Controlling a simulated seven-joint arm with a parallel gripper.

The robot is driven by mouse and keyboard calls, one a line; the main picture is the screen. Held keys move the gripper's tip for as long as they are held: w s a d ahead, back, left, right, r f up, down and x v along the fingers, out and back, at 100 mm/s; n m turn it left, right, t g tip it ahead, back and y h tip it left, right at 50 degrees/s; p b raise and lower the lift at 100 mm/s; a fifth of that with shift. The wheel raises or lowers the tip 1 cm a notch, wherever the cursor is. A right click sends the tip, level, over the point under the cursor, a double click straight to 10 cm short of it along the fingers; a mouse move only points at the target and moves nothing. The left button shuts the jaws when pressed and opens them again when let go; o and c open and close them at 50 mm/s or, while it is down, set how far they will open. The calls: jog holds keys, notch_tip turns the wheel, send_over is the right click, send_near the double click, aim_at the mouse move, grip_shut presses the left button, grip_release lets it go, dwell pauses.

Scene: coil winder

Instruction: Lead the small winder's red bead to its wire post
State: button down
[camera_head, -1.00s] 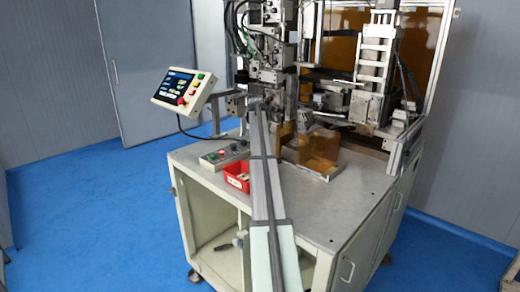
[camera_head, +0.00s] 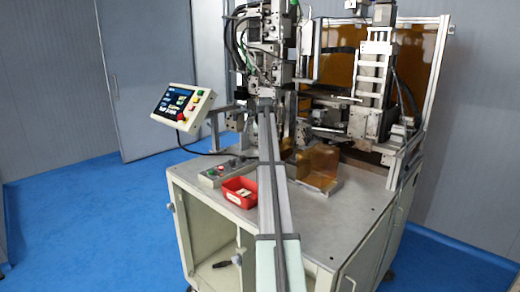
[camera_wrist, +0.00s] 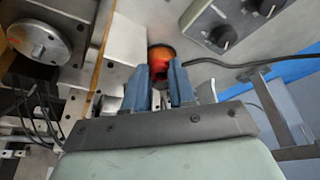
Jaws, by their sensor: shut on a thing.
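My gripper (camera_wrist: 160,88) shows in the wrist view as two blue fingers, close together. They are shut on a small glowing red-orange thing, which I take to be the red bead (camera_wrist: 158,60); a dark round edge shows around it. The fingers hide its lower part. In the head view my arm reaches up across the cabinet top to the winder (camera_head: 268,60), and its far end is too small to show the bead. I cannot pick out the wire post or the wire in either view.
A control panel (camera_head: 182,107) stands left of the winder. A red bin (camera_head: 239,192) and a button box (camera_head: 228,170) sit on the cabinet top left of my arm. An amber block (camera_head: 318,168) stands to the right. The front right of the top (camera_head: 340,215) is clear.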

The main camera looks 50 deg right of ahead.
jog(key=s+d+r+n+t+y, duration=0.1)
jog(key=s+d+r+n+y, duration=0.1)
jog(key=d+r+n, duration=0.55)
jog(key=shift+m+t, duration=0.3)
jog(key=shift+m, duration=0.15)
jog(key=shift+w+d+f, duration=0.1)
jog(key=shift+d+f, duration=0.1)
jog(key=shift+f, duration=0.9)
jog(key=shift+w+d+f, duration=0.1)
jog(key=shift+d+f, duration=0.15)
jog(key=shift+f, duration=0.85)
jog(key=shift+d+f, duration=0.2)
jog(key=shift+f, duration=0.9)
jog(key=shift+f, duration=1.15)
jog(key=c, duration=0.9)
grip_release()
jog(key=shift+o, duration=0.2)
jog(key=shift+r, duration=0.15)
jog(key=v, duration=1.3)
jog(key=shift+s+r, duration=0.15)
jog(key=shift+r, duration=0.1)
